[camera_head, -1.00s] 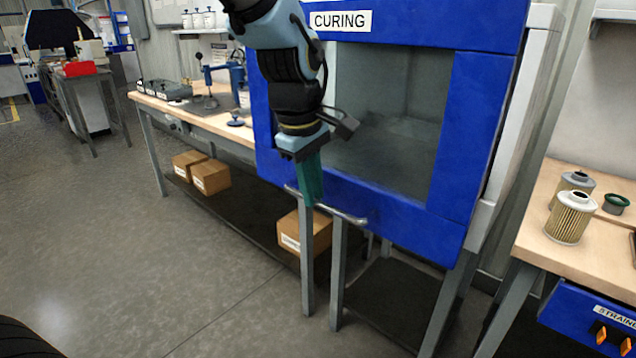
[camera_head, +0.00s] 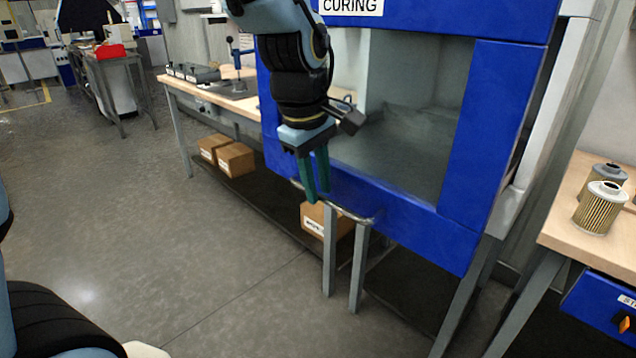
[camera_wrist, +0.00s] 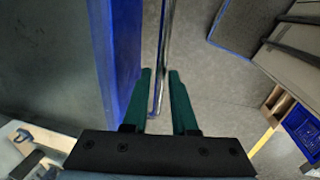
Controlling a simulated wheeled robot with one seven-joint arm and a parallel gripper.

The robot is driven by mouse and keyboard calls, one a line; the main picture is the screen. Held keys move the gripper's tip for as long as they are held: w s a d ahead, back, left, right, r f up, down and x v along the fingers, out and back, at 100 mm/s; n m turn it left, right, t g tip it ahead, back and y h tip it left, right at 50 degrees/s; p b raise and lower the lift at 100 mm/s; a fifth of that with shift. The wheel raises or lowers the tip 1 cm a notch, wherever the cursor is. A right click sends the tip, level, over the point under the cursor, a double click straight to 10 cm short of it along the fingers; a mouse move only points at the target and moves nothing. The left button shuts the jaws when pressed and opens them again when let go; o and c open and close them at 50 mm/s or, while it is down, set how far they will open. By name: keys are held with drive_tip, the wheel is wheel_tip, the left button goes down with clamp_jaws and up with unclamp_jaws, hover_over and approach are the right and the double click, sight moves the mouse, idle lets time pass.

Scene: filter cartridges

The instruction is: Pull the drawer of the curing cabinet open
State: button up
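The curing cabinet (camera_head: 498,130) is blue, with a CURING sign at its top and a grey recess in its front. A metal bar handle (camera_head: 352,216) runs along the low front of its drawer, which looks flush with the cabinet face. My gripper (camera_head: 317,198) points down at the left part of this handle. Its two green fingers are apart. Whether a finger touches the bar is unclear.
A wooden workbench (camera_head: 190,87) stands behind on the left, with cardboard boxes (camera_head: 236,160) on its lower shelf. On the right, another bench (camera_head: 560,232) holds filter cartridges (camera_head: 600,210). The floor (camera_head: 200,235) in front and to the left is clear.

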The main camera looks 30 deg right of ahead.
drive_tip(key=shift+o, duration=1.4)
wheel_tip(320, 180, up, 11)
drive_tip(key=a, duration=0.2)
drive_tip(key=shift+s+f, duration=0.2)
drive_tip(key=shift+s, duration=0.05)
drive_tip(key=w+a+f+m+y, duration=0.1)
drive_tip(key=w+a+f, duration=0.35)
drive_tip(key=a, duration=0.25)
drive_tip(key=w+a+f+m, duration=0.1)
drive_tip(key=w+a+f, duration=0.3)
drive_tip(key=w+a, duration=0.3)
drive_tip(key=a+f+m, duration=0.1)
drive_tip(key=a+f, duration=0.2)
drive_tip(key=a, duration=0.4)
drive_tip(key=a+f+m+t+y+p, duration=0.1)
drive_tip(key=a+f, duration=0.2)
drive_tip(key=a, duration=0.5)
drive_tip(key=shift+s+a, duration=0.25)
drive_tip(key=shift+a, duration=0.05)
